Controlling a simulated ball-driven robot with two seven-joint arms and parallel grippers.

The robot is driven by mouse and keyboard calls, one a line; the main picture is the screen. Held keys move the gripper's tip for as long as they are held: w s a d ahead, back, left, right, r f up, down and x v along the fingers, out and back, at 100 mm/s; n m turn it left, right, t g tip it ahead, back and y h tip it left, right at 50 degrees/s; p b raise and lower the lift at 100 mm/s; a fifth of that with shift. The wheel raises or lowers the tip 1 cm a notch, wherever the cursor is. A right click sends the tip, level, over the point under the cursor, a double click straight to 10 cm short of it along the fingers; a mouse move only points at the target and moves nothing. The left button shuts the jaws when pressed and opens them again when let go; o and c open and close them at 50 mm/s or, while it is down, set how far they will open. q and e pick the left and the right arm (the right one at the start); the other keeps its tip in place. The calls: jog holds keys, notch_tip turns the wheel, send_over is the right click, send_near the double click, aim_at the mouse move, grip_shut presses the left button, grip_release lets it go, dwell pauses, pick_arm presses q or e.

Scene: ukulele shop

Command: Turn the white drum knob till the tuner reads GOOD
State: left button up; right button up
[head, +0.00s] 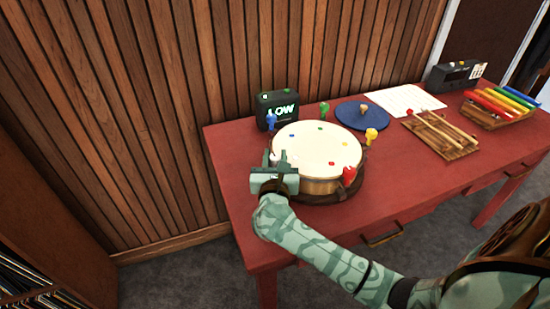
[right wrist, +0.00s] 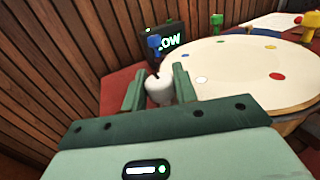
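The drum (head: 318,150) has a cream head and coloured knobs around its rim. The tuner (head: 280,109) behind it reads LOW in green and also shows in the right wrist view (right wrist: 166,42). My right gripper (head: 277,157) is at the drum's near left rim. In the right wrist view, the white knob (right wrist: 159,90) stands between the two fingertips (right wrist: 159,82). The fingers are apart, one on each side of it. A thin gap seems to show on the left; contact on the right is unclear. My left gripper is out of view.
A blue knob (head: 271,121) stands left on the rim, with green (head: 324,109), yellow (head: 371,135) and red (head: 349,175) knobs further round. A blue round pad (head: 350,118), paper (head: 412,100), wooden board (head: 450,148) and xylophone (head: 486,113) lie to the right. A slatted wall stands behind.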

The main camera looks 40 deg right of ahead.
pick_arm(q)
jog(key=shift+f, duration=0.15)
pick_arm(e)
jog(key=shift+f+m+g+h, duration=0.1)
jog(key=shift+m+g+h, duration=0.2)
jog(key=shift+h, duration=0.1)
jog(key=m+g+h+b, duration=0.1)
jog(key=m+g+h, duration=0.1)
jog(key=shift+f+g+h+b, duration=0.15)
jog(key=shift+g+h+b, duration=0.15)
jog(key=shift+m+g+h+b, duration=0.65)
jog(key=shift+m+g+h, duration=0.15)
jog(key=shift+m+g, duration=0.35)
pick_arm(q)
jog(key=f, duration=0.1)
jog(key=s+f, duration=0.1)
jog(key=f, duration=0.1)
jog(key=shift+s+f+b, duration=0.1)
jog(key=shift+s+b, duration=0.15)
jog(key=shift+b, duration=0.15)
pick_arm(e)
jog(key=shift+m+g+h, duration=0.4)
jog(key=shift+m+g, duration=0.05)
jog(key=shift+g, duration=0.3)
jog(key=o, duration=0.9)
jog(key=shift+r, duration=0.2)
jog(key=shift+o, duration=0.2)
